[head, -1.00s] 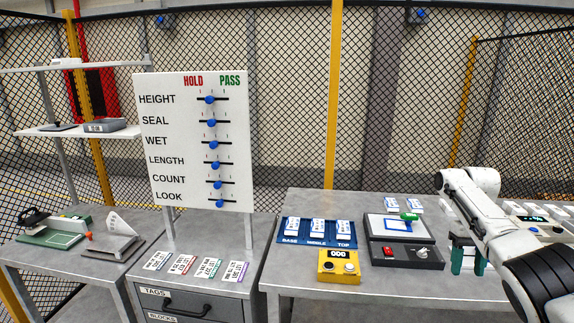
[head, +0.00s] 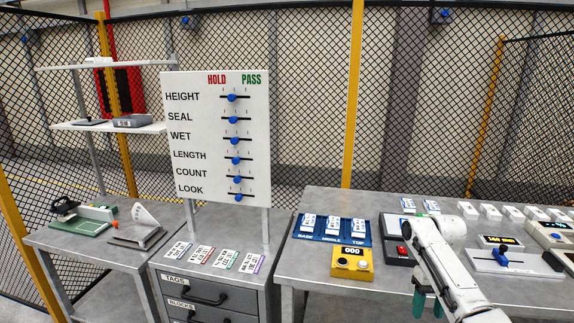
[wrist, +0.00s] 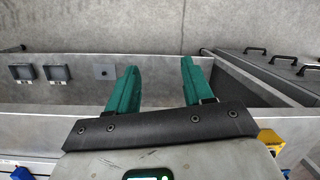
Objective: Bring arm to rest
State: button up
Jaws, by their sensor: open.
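My arm (head: 447,262) reaches in from the lower right of the head view, bent over the front of the right-hand table. My gripper (head: 428,304) points down in front of that table's edge, its green fingers partly hidden by the arm. In the wrist view my gripper (wrist: 160,82) shows two green fingers spread apart with nothing between them. Grey panels and floor lie beyond the fingertips.
The right-hand table (head: 318,273) holds a yellow counter box (head: 351,262), a blue block tray (head: 333,231) and several instruments. A drawer cabinet (head: 205,283) and a slider board (head: 216,140) stand left. Drawer handles (wrist: 283,57) show at the wrist view's right.

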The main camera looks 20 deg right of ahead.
jog(key=s+a+f+n, duration=0.2)
jog(key=a+f, duration=0.6)
jog(key=a, duration=0.5)
jog(key=s+a+f+t, duration=0.2)
jog(key=s+a+f, duration=0.4)
jog(key=s+a, duration=0.35)
jog(key=s+r, duration=0.2)
jog(key=s, duration=0.8)
jog(key=s+a+r+t+h, duration=0.1)
jog(key=s+r, duration=0.1)
jog(key=s, duration=0.9)
jog(key=shift+r+n+h, duration=0.15)
jog(key=shift+n+h, duration=0.15)
jog(key=shift+a, duration=0.1)
